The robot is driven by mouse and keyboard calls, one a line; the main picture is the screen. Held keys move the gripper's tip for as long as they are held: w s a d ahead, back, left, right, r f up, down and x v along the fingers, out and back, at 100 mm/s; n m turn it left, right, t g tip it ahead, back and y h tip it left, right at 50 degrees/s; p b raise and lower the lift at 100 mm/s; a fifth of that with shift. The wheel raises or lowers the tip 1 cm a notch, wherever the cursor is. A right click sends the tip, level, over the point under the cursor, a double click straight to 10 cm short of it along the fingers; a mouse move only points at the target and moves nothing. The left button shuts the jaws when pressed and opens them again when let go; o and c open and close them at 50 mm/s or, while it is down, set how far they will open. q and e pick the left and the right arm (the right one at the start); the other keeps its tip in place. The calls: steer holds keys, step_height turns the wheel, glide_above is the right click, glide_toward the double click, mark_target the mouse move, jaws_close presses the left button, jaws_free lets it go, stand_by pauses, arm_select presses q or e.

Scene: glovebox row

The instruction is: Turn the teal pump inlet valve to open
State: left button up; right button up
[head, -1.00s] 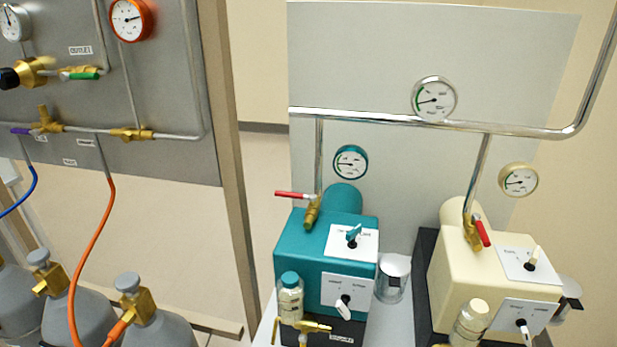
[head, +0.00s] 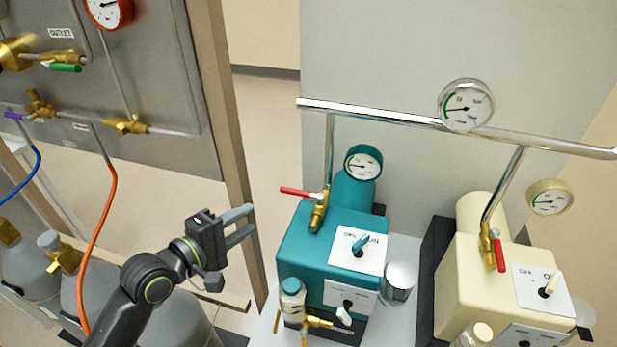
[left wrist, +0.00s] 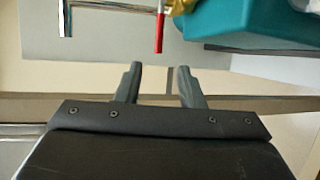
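The teal pump (head: 318,247) stands right of centre in the head view. Its inlet valve has a brass body (head: 320,213) below a vertical chrome pipe. The red lever (head: 298,191) points left, crosswise to that pipe. My left gripper (head: 248,222) is open and empty, left of the pump and apart from the lever. In the left wrist view, the red lever (left wrist: 159,33) hangs beyond the gap between my open fingertips (left wrist: 160,68). A corner of the teal pump (left wrist: 235,25) shows at upper right there. My right gripper is in neither view.
A cream pump (head: 470,285) with its own red-levered valve (head: 499,255) stands to the right. A chrome pipe (head: 400,115) runs above both pumps. A gauge (head: 363,162) sits beside the teal valve. A frame post (head: 232,150) and grey cylinders (head: 170,322) are at left.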

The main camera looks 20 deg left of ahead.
mark_target(291, 193)
arm_select(q)
steer(key=x, duration=1.7)
steer(key=shift+r, duration=0.1)
jaws_close()
